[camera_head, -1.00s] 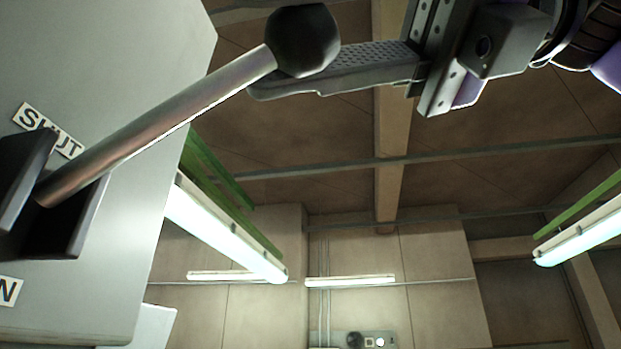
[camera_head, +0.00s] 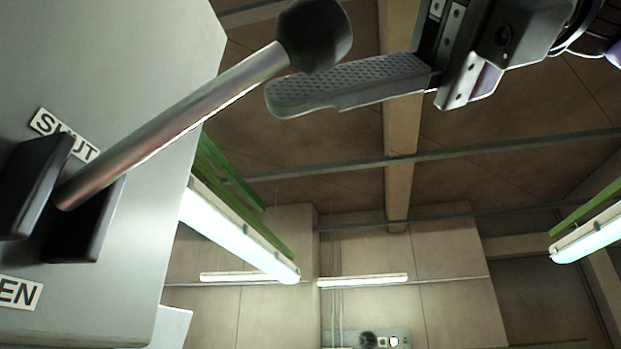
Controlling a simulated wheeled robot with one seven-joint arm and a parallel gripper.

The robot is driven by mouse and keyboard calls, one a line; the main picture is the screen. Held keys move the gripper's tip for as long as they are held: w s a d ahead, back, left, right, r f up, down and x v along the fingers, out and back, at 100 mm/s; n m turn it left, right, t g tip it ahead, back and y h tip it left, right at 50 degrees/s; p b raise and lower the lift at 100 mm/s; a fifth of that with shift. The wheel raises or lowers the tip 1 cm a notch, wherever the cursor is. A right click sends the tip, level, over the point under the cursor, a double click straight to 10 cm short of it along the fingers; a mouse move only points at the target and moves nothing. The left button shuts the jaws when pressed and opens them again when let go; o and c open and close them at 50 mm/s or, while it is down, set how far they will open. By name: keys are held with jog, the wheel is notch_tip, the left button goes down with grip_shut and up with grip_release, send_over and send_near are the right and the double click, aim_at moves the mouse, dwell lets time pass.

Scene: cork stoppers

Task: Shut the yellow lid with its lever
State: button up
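The lever (camera_head: 175,125) is a metal rod with a black ball knob (camera_head: 314,36). It rises to the upper right from a black slotted bracket (camera_head: 88,228) on a pale grey housing. A label reading SHUT (camera_head: 48,122), partly covered by the rod and bracket, sits above the bracket; one ending in "EN" (camera_head: 20,293) is below it. My gripper (camera_head: 300,75) is at the upper right. One long finger with a bare, textured inner pad lies just below the knob; the other finger is out of view. It appears open, not closed on the knob. No yellow lid is in view.
The grey housing (camera_head: 120,50) fills the left side. Lit tube lamps (camera_head: 240,240) and green beams (camera_head: 228,172) are in the background, with a brown ceiling and a beige wall. The space right of the housing and below my gripper looks clear.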

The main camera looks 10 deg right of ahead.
jog(key=b+v, duration=0.1)
jog(key=v, duration=0.6)
jog(key=shift+d, duration=0.2)
dwell(0.8)
